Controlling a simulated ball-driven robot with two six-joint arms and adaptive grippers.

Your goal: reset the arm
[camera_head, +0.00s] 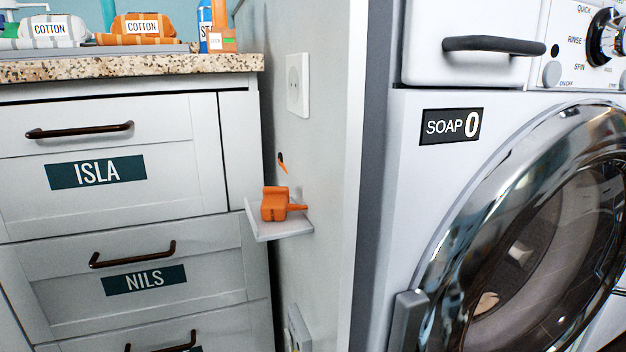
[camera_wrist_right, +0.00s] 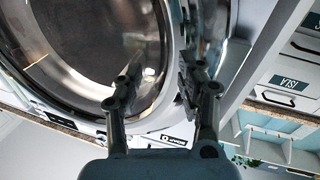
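My right gripper (camera_wrist_right: 160,88) shows only in the right wrist view. Its two dark fingers stand apart with nothing between them, in front of the washing machine. The washer's round glass door (camera_wrist_right: 90,45) lies behind the fingers; I cannot tell whether they touch it. Neither gripper shows in the head view, and my left gripper is in no view.
The washing machine (camera_head: 405,150) fills the right of the head view, with its chrome-rimmed door (camera_head: 470,215). Drawers labelled ISLA (camera_head: 97,171) and NILS (camera_head: 143,279) are shut. A small wall shelf (camera_head: 280,231) holds an orange object (camera_head: 274,203). Cotton packs (camera_head: 150,28) lie on the counter (camera_head: 130,66).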

